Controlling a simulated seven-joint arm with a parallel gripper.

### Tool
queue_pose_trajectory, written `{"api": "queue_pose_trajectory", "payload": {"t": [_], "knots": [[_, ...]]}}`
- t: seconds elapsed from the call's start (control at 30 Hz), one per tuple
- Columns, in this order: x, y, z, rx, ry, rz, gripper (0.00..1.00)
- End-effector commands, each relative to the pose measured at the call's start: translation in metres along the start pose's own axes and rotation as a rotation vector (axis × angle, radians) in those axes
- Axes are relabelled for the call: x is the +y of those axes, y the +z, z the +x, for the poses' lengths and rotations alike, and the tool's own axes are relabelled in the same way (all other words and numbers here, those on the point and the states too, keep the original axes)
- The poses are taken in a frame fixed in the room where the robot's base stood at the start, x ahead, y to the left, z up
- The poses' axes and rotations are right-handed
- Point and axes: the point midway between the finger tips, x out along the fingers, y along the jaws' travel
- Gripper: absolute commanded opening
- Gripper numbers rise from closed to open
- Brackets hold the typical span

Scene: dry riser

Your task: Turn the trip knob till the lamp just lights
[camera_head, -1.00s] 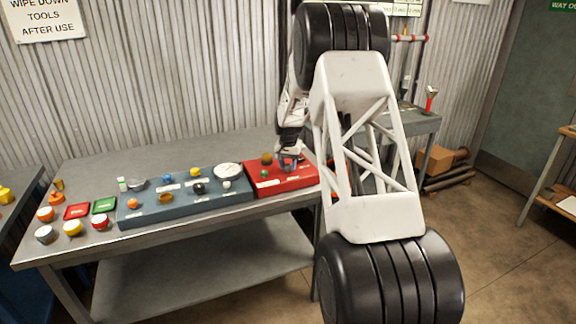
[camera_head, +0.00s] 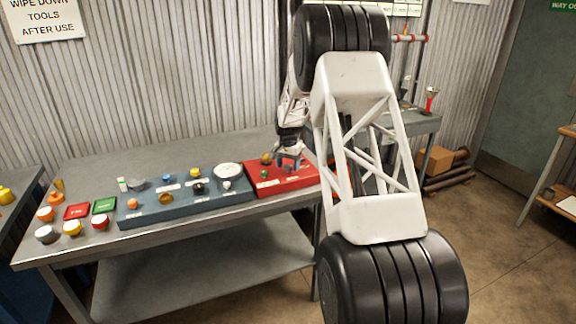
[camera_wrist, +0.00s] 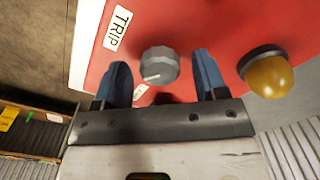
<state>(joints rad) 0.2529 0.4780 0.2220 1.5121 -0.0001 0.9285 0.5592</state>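The trip knob (camera_wrist: 157,66) is grey and ribbed, with a pale pointer mark, on the red panel (camera_head: 276,178). A white TRIP label (camera_wrist: 117,28) is beside it in the wrist view. My gripper (camera_wrist: 160,60) is open, its two blue fingers on either side of the knob with visible gaps, apart from it. In the head view my gripper (camera_head: 289,164) is over the back of the red panel and hides the knob. An amber domed lamp (camera_wrist: 268,77) in a dark collar is right of the knob in the wrist view. No clear glow shows on it.
A green button (camera_head: 264,174) sits on the red panel near my gripper. A blue-grey panel (camera_head: 150,213) with several knobs and a white gauge (camera_head: 228,171) adjoins it on the left. Several loose caps lie at the left of the bench. The back of the bench (camera_head: 190,150) is clear.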

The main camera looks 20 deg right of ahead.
Motion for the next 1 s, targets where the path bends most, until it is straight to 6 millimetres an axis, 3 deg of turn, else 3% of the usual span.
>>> {"api": "queue_pose_trajectory", "payload": {"t": [0.43,1.0], "knots": [[0.0,0.0,-0.008,0.0,0.0,0.0,0.66],[0.0,0.0,-0.071,0.0,0.0,0.0,0.66]]}}
